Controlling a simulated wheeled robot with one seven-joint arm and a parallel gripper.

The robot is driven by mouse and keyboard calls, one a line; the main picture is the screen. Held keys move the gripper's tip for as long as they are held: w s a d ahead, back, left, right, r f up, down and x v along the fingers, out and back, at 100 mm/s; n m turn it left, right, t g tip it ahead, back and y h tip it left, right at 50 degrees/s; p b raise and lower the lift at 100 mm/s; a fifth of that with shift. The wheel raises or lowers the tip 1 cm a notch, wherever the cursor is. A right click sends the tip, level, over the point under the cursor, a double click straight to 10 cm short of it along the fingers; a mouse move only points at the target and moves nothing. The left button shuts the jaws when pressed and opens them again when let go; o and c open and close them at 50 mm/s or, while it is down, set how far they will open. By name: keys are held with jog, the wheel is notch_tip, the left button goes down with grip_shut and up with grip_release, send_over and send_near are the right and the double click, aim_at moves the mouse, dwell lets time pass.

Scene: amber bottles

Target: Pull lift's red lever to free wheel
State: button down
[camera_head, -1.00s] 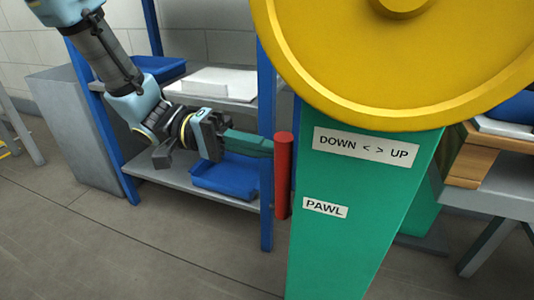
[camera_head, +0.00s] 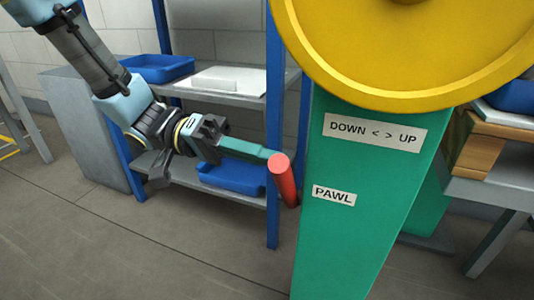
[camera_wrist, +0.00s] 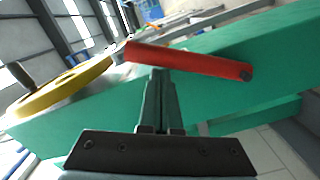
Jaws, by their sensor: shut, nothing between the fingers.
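The red lever (camera_head: 284,181) is on the left side of the green lift post (camera_head: 350,235), beside the PAWL label (camera_head: 334,195). Its top end leans out toward the camera and left, and its lower end is at the post. The yellow wheel (camera_head: 405,55) is above on the post. My gripper (camera_head: 268,155) is shut, with green fingers whose tips are at the lever's upper part. In the wrist view the lever (camera_wrist: 190,60) crosses just beyond the shut fingertips (camera_wrist: 160,72). The fingers seem to touch the lever, not enclose it.
A blue-framed shelf (camera_head: 274,130) with blue bins (camera_head: 232,176) stands behind my arm. A grey cabinet (camera_head: 85,130) is at the left. The floor in front is clear.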

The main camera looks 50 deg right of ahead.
dwell(0.3)
jog(key=w+r+p, duration=0.2)
jog(key=w+p, duration=0.3)
jog(key=w, duration=0.6)
jog(key=shift+w+r, duration=0.15)
jog(key=shift+w, duration=0.1)
jog(key=shift+d, duration=0.1)
